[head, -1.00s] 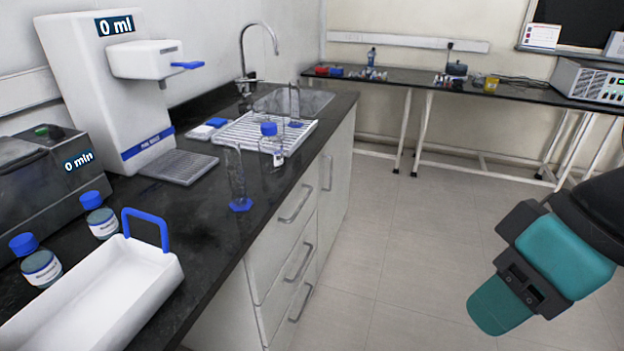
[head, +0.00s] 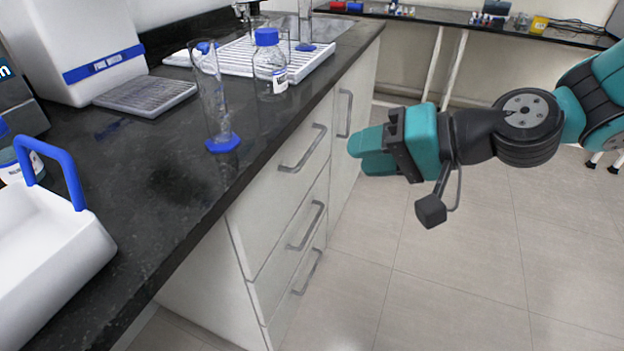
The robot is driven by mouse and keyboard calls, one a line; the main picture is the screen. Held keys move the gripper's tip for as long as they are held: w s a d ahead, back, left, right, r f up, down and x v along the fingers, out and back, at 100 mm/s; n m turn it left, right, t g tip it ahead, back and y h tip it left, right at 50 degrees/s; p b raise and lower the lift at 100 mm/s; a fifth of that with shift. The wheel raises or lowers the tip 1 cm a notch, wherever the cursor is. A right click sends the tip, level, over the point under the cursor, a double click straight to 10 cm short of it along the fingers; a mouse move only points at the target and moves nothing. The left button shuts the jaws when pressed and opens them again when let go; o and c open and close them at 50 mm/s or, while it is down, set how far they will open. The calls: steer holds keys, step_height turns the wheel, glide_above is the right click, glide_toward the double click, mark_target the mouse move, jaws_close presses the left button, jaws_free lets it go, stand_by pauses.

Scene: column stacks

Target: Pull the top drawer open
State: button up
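The top drawer (head: 283,190) is a white front under the black counter, and it looks closed. Its grey bar handle (head: 303,150) runs across the upper part of the front. Two more drawers with like handles sit below it. My gripper (head: 362,152) is teal and black, and it reaches in from the right at about the height of the top handle. It points left toward the drawer front and stands apart from the handle, with a gap between them. I see no object at its fingers. The finger gap is not clear from this side.
On the counter (head: 150,200) stand a glass cylinder with a blue base (head: 222,143), a blue-capped bottle (head: 269,65), a white drying rack (head: 320,58) and a white tray with a blue handle (head: 50,255). A cupboard door (head: 350,130) is beyond the drawers. The floor in front is clear.

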steer(key=w+d+f+m+t+b, duration=0.3)
steer(key=w+f+m+t+b, duration=0.3)
steer(key=w+f+m, duration=0.4)
steer(key=n+p, duration=0.2)
steer(key=p, duration=0.2)
glide_toward(313, 145)
steer(key=x, duration=1)
steer(key=shift+f, duration=0.3)
jaws_close()
